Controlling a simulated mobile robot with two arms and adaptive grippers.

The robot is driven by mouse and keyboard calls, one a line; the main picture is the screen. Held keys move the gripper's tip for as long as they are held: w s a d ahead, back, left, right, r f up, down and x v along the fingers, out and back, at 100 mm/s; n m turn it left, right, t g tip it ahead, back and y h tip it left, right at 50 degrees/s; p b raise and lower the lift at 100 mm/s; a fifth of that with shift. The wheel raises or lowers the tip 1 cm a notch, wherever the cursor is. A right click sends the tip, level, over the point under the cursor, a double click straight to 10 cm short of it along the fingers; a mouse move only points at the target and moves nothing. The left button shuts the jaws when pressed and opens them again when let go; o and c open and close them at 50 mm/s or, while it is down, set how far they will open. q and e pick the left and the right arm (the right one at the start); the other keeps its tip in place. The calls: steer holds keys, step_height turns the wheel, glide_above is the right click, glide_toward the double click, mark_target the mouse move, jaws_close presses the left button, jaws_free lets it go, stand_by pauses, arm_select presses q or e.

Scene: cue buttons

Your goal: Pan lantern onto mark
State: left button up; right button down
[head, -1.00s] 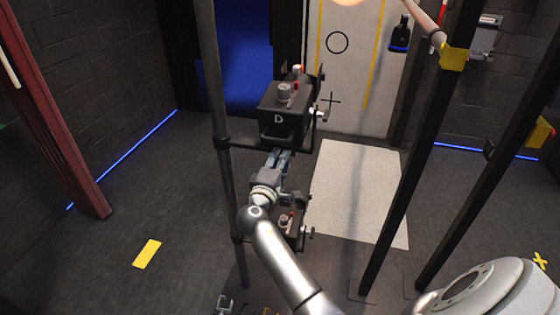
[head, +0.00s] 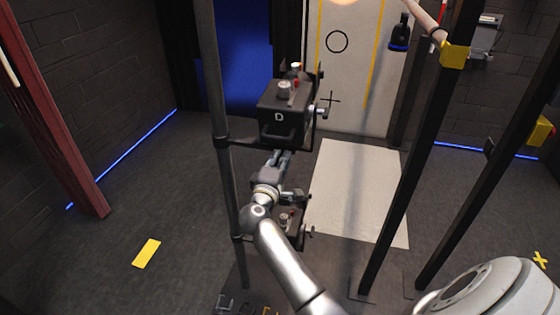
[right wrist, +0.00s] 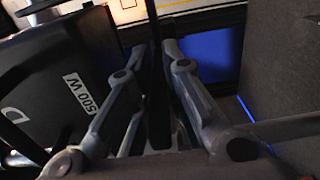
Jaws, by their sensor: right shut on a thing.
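The lantern, a black box marked D (head: 278,117), hangs on the dark upright pole in the head view. It also fills the left of the right wrist view, with a "500 W" label (right wrist: 80,93). My right gripper (head: 280,158) is just below and in front of it. Its fingers (right wrist: 155,85) are closed around a dark bar of the lantern; the exact grip point is partly hidden. A black circle (head: 337,42) and a black cross (head: 331,99) show on the pale back panel. My left gripper is not in view.
A second black lantern (head: 287,222) sits lower on the pole (head: 227,180), close to my right arm. Dark posts (head: 412,170) stand to the right. A warm glow shows at the panel's top.

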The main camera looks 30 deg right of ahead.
steer(key=c, duration=1.5)
jaws_free()
steer(key=shift+a, duration=0.1)
steer(key=v, duration=1.2)
steer(key=shift+f, duration=0.1)
